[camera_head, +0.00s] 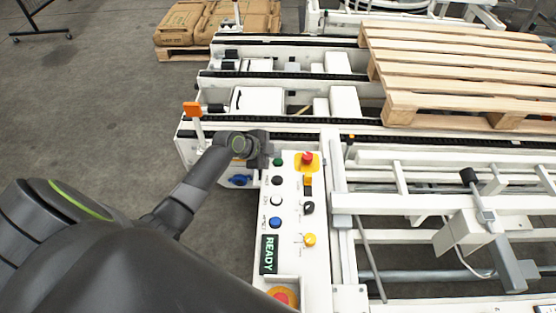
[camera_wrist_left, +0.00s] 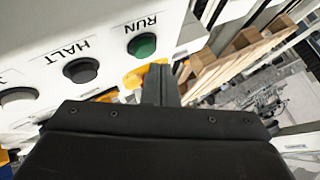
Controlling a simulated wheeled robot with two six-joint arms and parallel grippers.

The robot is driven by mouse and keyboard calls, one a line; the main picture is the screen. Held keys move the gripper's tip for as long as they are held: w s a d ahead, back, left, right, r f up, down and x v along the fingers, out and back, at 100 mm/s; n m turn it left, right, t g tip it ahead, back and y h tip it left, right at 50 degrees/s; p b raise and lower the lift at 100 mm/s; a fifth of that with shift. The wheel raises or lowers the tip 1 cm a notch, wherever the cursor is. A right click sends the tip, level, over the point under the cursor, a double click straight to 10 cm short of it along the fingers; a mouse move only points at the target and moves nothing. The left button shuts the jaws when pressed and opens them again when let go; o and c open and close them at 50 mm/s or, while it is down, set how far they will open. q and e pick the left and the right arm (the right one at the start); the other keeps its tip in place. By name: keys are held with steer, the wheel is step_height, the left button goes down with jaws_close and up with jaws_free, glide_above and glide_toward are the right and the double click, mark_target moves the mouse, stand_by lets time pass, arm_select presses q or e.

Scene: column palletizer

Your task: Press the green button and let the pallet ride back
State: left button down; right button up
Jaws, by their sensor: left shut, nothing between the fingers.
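The green button (camera_head: 278,162) is at the far end of the white control panel (camera_head: 290,262). In the left wrist view the green button (camera_wrist_left: 142,45) sits under the label RUN, on a black collar. My left gripper (camera_head: 268,150) is shut and empty, close beside the green button at the panel's far left corner. In the left wrist view its fingertips (camera_wrist_left: 158,72) show just beside the button; I cannot tell whether they touch the panel. A wooden pallet (camera_head: 440,62) lies empty on the chain conveyor (camera_head: 290,134) at the upper right. My right gripper is not in view.
The panel also carries a black HALT button (camera_wrist_left: 81,69), a white button (camera_head: 277,201), a blue button (camera_head: 275,222), a red emergency stop (camera_head: 307,158) on yellow, and a lit READY sign (camera_head: 269,254). Brown sacks (camera_head: 215,20) stand stacked at the back.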

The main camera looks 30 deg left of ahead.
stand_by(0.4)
arm_select(q)
steer(key=shift+f+b, duration=0.45)
steer(key=shift+b, duration=0.05)
